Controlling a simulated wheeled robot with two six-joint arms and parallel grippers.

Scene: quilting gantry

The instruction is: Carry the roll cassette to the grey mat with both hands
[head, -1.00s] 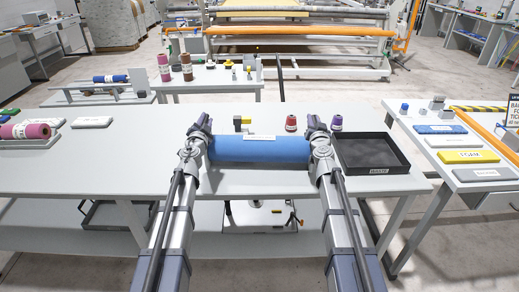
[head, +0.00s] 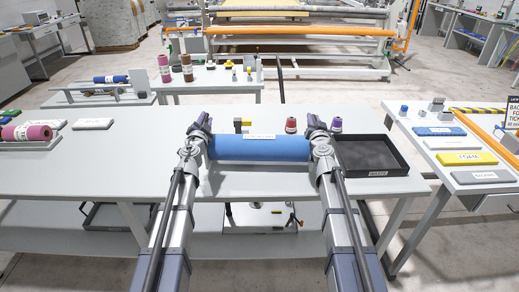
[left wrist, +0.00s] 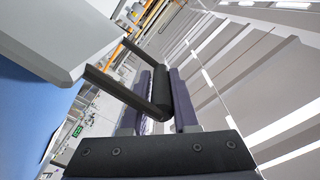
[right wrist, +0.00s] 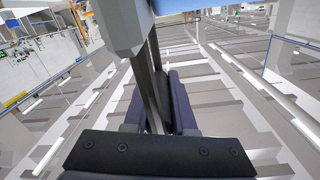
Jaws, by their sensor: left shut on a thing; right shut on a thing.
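The roll cassette is a long blue roll (head: 260,149) with a pale label on top, level across the middle of the head view. My left gripper (head: 201,124) is at its left end and my right gripper (head: 317,124) at its right end. In the left wrist view, my left jaws (left wrist: 158,100) are closed around a dark handle on a grey end plate (left wrist: 60,35). In the right wrist view, my right jaws (right wrist: 158,100) are closed around a similar handle. The clearance under the roll is hard to judge. I cannot identify the grey mat with certainty.
A black tray (head: 398,148) stands right of the cassette. Small spools (head: 291,125) and a yellow-and-dark item (head: 242,125) stand behind it. A pale slab (head: 92,124) and a pink roll (head: 38,131) lie left. The table (head: 110,165) is mostly clear on the left.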

